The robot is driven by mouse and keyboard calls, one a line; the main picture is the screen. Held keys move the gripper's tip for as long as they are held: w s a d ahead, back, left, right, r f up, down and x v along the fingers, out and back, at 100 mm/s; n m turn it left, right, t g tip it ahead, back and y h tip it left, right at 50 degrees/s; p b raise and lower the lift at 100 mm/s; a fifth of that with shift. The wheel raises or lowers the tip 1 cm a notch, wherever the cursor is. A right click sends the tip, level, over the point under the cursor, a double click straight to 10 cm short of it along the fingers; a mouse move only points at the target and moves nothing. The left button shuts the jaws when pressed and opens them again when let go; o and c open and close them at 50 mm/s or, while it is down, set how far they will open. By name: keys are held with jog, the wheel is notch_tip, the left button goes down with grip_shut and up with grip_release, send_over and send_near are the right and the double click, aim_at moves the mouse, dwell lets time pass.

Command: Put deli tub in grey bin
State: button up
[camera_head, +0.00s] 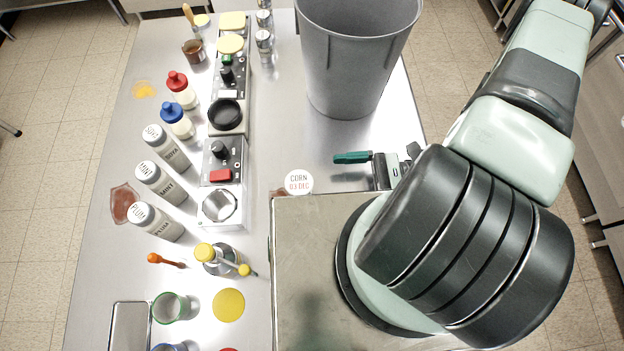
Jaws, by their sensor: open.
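A round white top marked "CORN 03 DEC" (299,177) shows from above at the far edge of the grey metal slab. It appears to be the lid of the deli tub; the tub's sides are hardly visible. The grey bin (347,72) stands upright at the back of the table, its upper part cut off by the frame's top edge.
The grey metal slab (300,250) fills the front right. Bottles (160,183), control boxes (222,160) and a green-rimmed glass (170,307) crowd the left. Bare tabletop shows between tub and bin.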

jog(key=w+r+n+g+h, duration=0.2)
jog(key=r+n+g+h, duration=0.1)
jog(key=r+n+h, duration=0.45)
jog(key=w+r+n+g+h, duration=0.35)
jog(key=r+n+h, duration=0.25)
jog(key=r+n, duration=0.25)
jog(key=n+t+h, duration=0.5)
jog(key=n+h, duration=0.4)
jog(key=n, duration=0.8)
send_near(299, 182)
jog(key=shift+s+d+f, duration=0.15)
jog(key=shift+d+f, duration=0.05)
jog(key=shift+d, duration=0.3)
jog(key=shift+s+d+f, duration=0.2)
jog(key=shift+d+f, duration=0.05)
jog(key=shift+d, duration=0.2)
jog(key=shift+s+a+f+n+t, duration=0.25)
jog(key=shift+a+f+n, duration=0.1)
jog(key=shift+n, duration=0.05)
jog(key=x, duration=0.4)
jog(key=shift+d+f, duration=0.1)
jog(key=shift+f, duration=0.2)
jog(key=shift+w+x, duration=0.1)
jog(key=shift+x, duration=1.35)
jog(key=shift+w+x, duration=0.15)
jog(key=shift+x, duration=1.3)
